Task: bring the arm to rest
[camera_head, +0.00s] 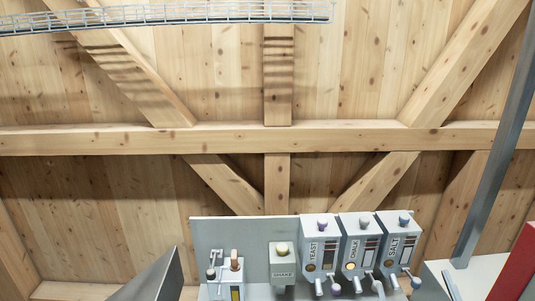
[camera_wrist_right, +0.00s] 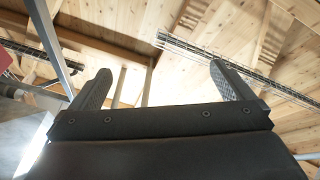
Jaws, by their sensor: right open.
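My right gripper (camera_wrist_right: 159,68) shows in the right wrist view. Its two dark ridged fingers stand wide apart with nothing between them. The fingers point up toward the wooden roof, and a metal cable tray (camera_wrist_right: 235,70) runs across the background behind them. I cannot make out either gripper in the head view. My left gripper is in neither view.
In the head view, a grey panel (camera_head: 230,232) at the bottom carries dispensers labelled YEAST (camera_head: 318,245), SALT (camera_head: 396,250) and one between them, a SHAKE box (camera_head: 283,262) and a lever unit (camera_head: 226,277). A metal post (camera_head: 495,140) rises at right. A red part (camera_head: 516,268) sits lower right.

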